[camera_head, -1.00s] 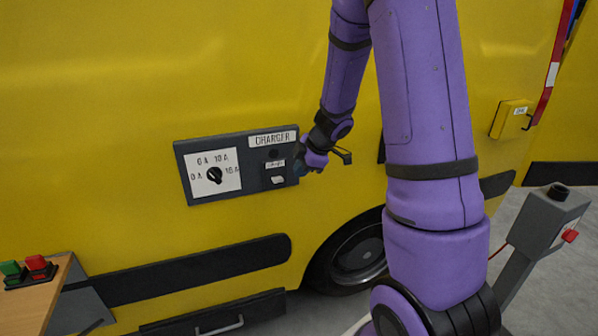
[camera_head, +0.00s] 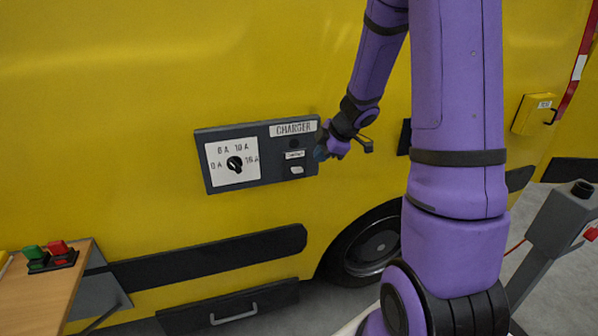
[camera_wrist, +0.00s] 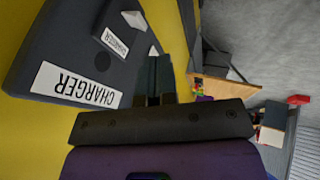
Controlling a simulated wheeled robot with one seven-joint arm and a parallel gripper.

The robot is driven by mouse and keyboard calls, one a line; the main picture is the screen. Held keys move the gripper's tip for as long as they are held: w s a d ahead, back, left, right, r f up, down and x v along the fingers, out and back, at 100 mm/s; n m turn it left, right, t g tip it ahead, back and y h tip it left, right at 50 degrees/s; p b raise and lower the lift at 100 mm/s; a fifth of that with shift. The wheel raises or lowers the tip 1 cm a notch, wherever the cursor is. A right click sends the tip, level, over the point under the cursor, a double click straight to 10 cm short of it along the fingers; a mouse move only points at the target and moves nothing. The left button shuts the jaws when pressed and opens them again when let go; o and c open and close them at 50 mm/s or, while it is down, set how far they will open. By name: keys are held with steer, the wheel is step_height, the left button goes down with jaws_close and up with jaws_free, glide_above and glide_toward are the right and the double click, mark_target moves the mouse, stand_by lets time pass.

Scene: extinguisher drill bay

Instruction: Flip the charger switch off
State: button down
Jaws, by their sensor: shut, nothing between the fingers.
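The charger panel (camera_head: 221,191) is a dark grey plate on the side of the yellow vehicle, with a "CHARGER" label (camera_head: 294,128) at its upper right. The white charger switch (camera_head: 297,170) sits at the panel's lower right, under a smaller label (camera_head: 295,155). In the wrist view the switch (camera_wrist: 133,19) shows as a white rocker near the top. My gripper (camera_head: 320,152) is at the panel's right edge, just right of the switch and slightly above it. In the wrist view my gripper's fingers (camera_wrist: 157,75) are together and empty beside the panel; I cannot tell whether they touch it.
A black rotary knob (camera_head: 235,163) on a white dial sits on the panel's left half. A wooden table (camera_head: 50,285) with green and red buttons stands at lower left. A grey post (camera_head: 562,222) stands at right. A yellow box (camera_head: 533,114) is on the vehicle.

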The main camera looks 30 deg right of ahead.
glide_toward(295, 178)
step_height(295, 178, down, 4)
steer(key=a, duration=0.2)
steer(key=shift+w+d+f, duration=0.2)
steer(key=shift+w+f, duration=0.1)
steer(key=shift+w, duration=0.45)
steer(key=shift+w+d+f, duration=0.2)
steer(key=shift+w+f, duration=0.1)
steer(key=shift+w, duration=0.4)
